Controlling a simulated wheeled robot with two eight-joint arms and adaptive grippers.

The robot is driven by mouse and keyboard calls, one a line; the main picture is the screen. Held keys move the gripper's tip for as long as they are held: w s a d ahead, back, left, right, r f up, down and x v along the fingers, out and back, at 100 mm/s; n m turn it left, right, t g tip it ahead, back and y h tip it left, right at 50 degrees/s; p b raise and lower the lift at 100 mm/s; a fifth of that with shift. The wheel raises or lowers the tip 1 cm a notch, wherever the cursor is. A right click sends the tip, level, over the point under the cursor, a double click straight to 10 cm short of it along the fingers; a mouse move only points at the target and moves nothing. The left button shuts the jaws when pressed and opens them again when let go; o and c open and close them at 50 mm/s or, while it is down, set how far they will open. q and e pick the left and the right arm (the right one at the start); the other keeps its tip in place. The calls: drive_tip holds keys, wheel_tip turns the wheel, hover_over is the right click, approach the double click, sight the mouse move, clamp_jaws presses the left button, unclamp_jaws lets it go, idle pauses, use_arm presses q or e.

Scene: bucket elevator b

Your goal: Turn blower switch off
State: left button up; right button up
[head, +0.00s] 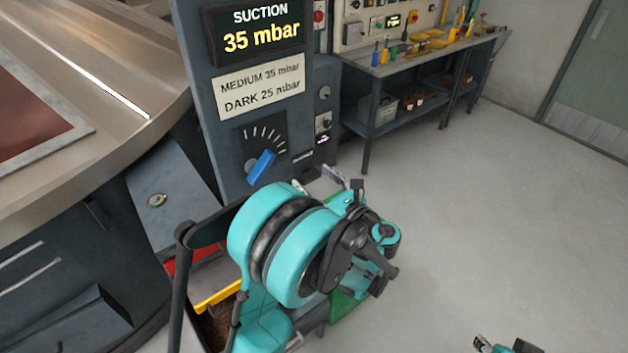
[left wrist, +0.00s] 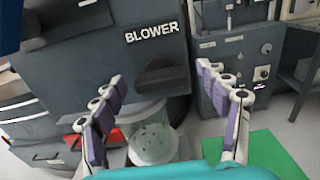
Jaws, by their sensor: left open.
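The white BLOWER label (left wrist: 155,33) is on a dark grey cabinet face in the left wrist view. Below it is a dark switch handle (left wrist: 160,75), which appears to lie roughly crosswise. In the head view this switch is not visible. My left gripper (left wrist: 160,77) is open, its purple-padded fingers spread left and right of the handle in the picture. It looks empty, and I see no clear contact. In the head view my left gripper (head: 318,181) is mostly hidden behind its own wrist. A bit of my right gripper (head: 505,346) shows at the bottom edge.
The suction panel reads 35 mbar on its display (head: 255,30), with a blue-handled dial (head: 262,167) below. A clear round vessel (left wrist: 152,140) stands below the switch. A workbench (head: 430,60) with tools is at the back. The floor at right is clear.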

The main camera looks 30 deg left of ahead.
use_arm(q)
drive_tip(key=c, duration=1.2)
drive_tip(key=shift+o, duration=0.2)
drive_tip(key=shift+n, duration=0.3)
drive_tip(key=n+b, duration=0.1)
drive_tip(key=n, duration=0.2)
drive_tip(key=shift+f+n, duration=0.1)
drive_tip(key=shift+n, duration=0.3)
drive_tip(key=n+b, duration=0.1)
drive_tip(key=n, duration=0.3)
drive_tip(key=shift+s, duration=0.1)
drive_tip(key=n+b, duration=0.1)
drive_tip(key=n, duration=0.8)
drive_tip(key=shift+f+b, duration=0.15)
drive_tip(key=shift+b, duration=0.15)
drive_tip(key=shift+n, duration=0.4)
